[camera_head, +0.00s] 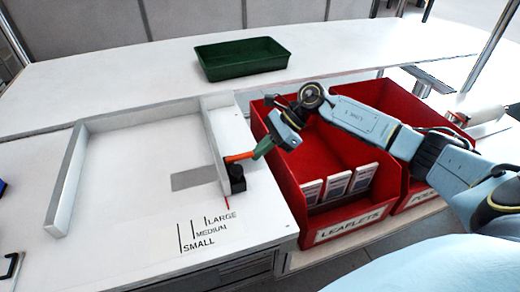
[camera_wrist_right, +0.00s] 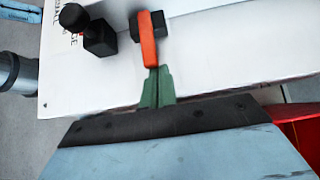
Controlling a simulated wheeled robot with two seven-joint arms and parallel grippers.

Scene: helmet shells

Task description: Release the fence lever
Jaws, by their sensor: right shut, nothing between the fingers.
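The fence lever (camera_head: 240,157) is an orange handle lying roughly crosswise at the front end of the white fence (camera_head: 213,146), beside a black knob (camera_head: 237,179). In the right wrist view the lever (camera_wrist_right: 148,42) runs from a black block towards my fingers. My right gripper (camera_head: 263,148) has green fingers, shut and empty, with their tips at the lever's free end. In the wrist view the fingertips (camera_wrist_right: 155,72) meet or overlap that end; I cannot tell whether they touch. My left gripper is not in view.
A red leaflets bin (camera_head: 290,186) with white leaflet stacks stands right of the fence, under my right arm, with another red bin (camera_head: 416,187) beyond. A green tray (camera_head: 242,66) sits behind. A size scale (camera_head: 206,232) is printed in front; a red mark lies near LARGE.

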